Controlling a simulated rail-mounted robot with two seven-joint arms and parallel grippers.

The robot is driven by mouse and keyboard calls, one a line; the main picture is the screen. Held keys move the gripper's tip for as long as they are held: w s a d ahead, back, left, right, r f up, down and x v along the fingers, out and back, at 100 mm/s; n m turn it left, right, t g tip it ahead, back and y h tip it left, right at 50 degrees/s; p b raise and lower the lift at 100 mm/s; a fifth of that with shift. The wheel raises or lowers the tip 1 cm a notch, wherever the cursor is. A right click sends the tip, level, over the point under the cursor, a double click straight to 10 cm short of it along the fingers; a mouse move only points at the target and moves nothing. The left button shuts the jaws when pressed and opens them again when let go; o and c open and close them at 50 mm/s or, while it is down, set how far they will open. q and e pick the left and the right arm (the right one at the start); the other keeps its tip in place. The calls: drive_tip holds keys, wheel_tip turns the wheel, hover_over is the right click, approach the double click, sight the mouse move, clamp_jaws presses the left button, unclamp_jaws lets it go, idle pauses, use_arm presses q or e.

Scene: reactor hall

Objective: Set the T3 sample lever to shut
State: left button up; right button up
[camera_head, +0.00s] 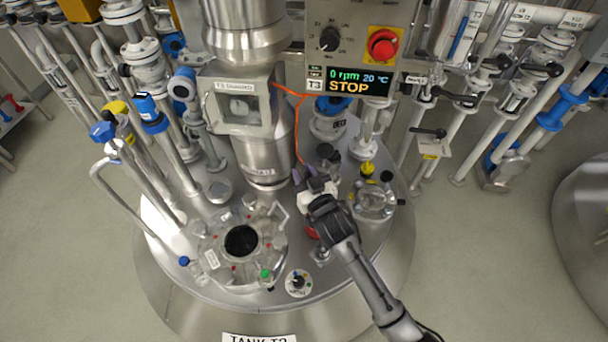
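The tank T3 lid (210,270) is a round steel top with several fittings on it. My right gripper (306,176) is over the lid's middle right, just right of the steel agitator column (268,150). Its dark fingers point away from me, and their gap is too small to judge. A red part (311,233) shows partly under my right wrist, beside a small steel fitting (320,255). I cannot tell which part is the sample lever; my gripper and wrist may hide it. My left gripper is not in view.
The control panel (350,45) reads 0 rpm, 20 °C, STOP and has a red button (382,44). An orange cable (300,125) hangs behind my gripper. A round sight glass (373,203) stands right of it. An open manhole (241,241) and a knob (298,282) are nearer.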

drive_tip(key=shift+c, duration=0.2)
clamp_jaws()
idle(0.3)
